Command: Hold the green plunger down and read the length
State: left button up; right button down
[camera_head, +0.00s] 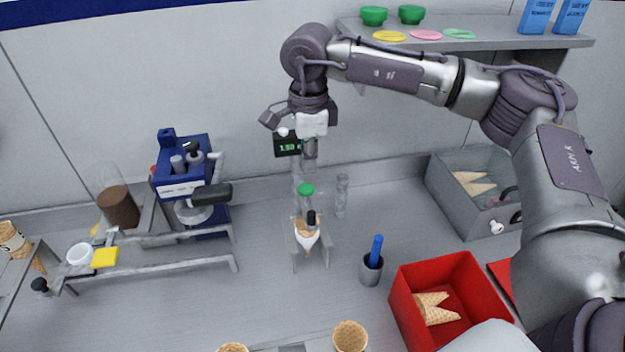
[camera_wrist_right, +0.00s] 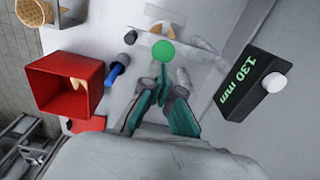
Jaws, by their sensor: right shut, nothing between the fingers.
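The green plunger (camera_head: 306,190) is a round green cap on a clear upright part above a small stand. It also shows in the wrist view (camera_wrist_right: 163,51), just beyond my fingertips. A cone (camera_head: 306,236) in a white sleeve sits point down in the stand, with a black knob in front. My right gripper (camera_head: 309,150) points down above the plunger; its teal fingers (camera_wrist_right: 168,88) are shut and empty. Whether they touch the plunger I cannot tell. The black display (camera_wrist_right: 250,84) reads 130 mm in green; the gripper partly covers it in the head view. My left gripper is not in view.
A red bin (camera_head: 452,300) with cones and a grey cup (camera_head: 371,268) with a blue-handled tool stand to the right. A grey bin (camera_head: 480,180) is behind. A blue machine (camera_head: 183,165) and metal rack stand left. A shelf (camera_head: 480,42) hangs above.

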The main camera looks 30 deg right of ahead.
pick_arm(q)
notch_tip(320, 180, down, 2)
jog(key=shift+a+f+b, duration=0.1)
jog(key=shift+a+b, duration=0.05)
jog(key=shift+b, duration=0.55)
pick_arm(e)
notch_tip(320, 180, up, 7)
jog(key=shift+a, duration=0.15)
jog(key=shift+w+a+f, duration=0.1)
jog(key=shift+w, duration=0.15)
jog(key=shift+s, duration=0.1)
